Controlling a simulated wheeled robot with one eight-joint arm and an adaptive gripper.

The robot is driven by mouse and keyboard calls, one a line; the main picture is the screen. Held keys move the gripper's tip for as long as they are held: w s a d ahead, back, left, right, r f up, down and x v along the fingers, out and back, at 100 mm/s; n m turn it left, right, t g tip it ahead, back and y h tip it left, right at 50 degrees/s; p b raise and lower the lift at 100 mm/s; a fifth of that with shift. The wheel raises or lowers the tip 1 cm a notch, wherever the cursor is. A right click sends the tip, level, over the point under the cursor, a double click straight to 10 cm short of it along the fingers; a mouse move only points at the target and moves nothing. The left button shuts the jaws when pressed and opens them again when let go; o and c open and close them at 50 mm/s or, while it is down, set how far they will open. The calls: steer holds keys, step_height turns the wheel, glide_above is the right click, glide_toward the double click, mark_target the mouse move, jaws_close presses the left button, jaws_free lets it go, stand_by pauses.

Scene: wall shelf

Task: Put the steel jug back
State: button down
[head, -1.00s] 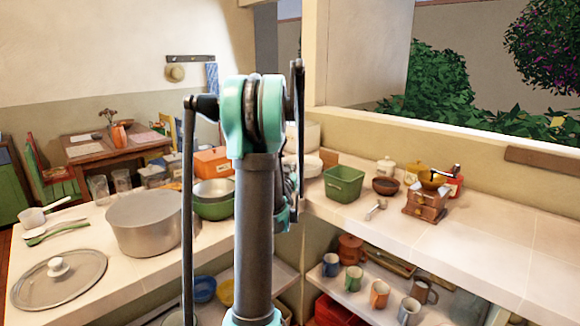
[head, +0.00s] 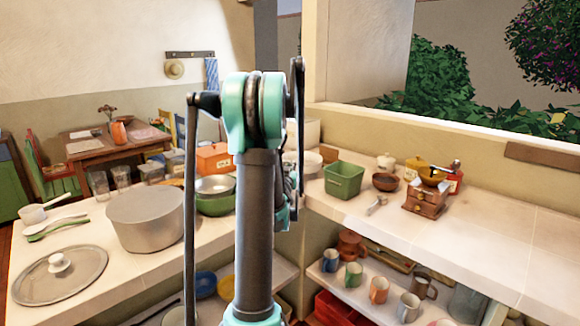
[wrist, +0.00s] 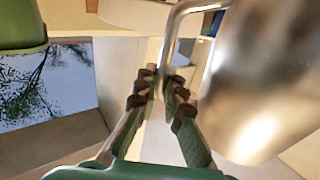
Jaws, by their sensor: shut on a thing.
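The steel jug (wrist: 262,85) fills the right side of the wrist view, shiny and close to the camera. Its curved handle (wrist: 172,35) comes down between the fingertips of my gripper (wrist: 160,85), which is shut on it. The jug's lower end and what lies beneath it are hard to make out. In the head view my own arm covers the middle, and neither my gripper nor the held jug can be made out there.
A large pot (head: 145,222) and a lid (head: 58,275) are on the left counter. A green tub (head: 344,180), a brown bowl (head: 386,182) and a coffee grinder (head: 425,197) stand on the right counter. Several mugs (head: 379,290) line the shelf below. The right counter's front is clear.

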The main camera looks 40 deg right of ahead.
steer(key=shift+f, duration=0.15)
steer(key=c, duration=1.6)
jaws_free()
steer(key=shift+o, duration=0.2)
steer(key=v, duration=1.2)
